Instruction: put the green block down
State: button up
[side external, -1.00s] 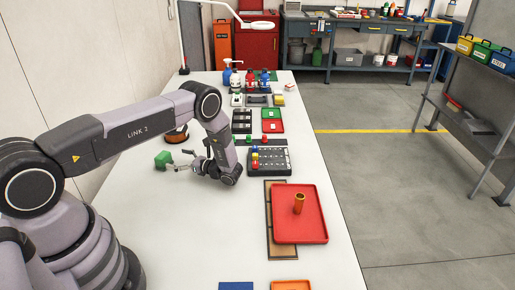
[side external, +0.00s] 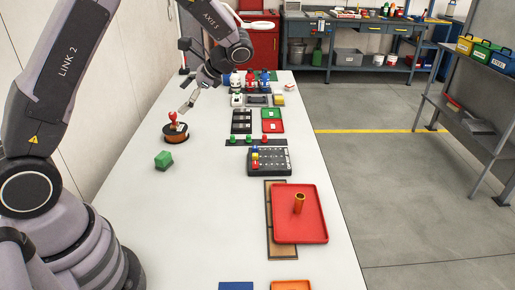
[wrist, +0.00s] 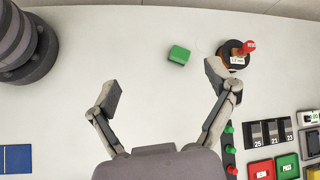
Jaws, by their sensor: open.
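The green block (side external: 163,159) lies on the white table, left of the middle, with nothing touching it. It also shows in the wrist view (wrist: 179,55), beyond my fingertips and between their lines. My gripper (wrist: 162,92) is open and empty, with its two fingers spread wide. In the side external view my gripper (side external: 186,108) is raised above the table, behind the block and near the red-knobbed round stand.
The round stand with a red knob (side external: 175,130) is behind the block. Table around the block is clear.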

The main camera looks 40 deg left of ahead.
jog(key=s+d+r+n+t+h, duration=0.3)
jog(key=s+d+r+t+h, duration=0.1)
jog(key=s, duration=0.6)
jog(key=s+d+r+n+t+h, duration=0.3)
jog(key=s+d+r+t, duration=0.3)
jog(key=s, duration=0.5)
notch_tip(320, 180, up, 3)
jog(key=shift+d+f+t+h, duration=0.1)
jog(key=shift+d+t+h, duration=0.35)
jog(key=shift+d, duration=0.6)
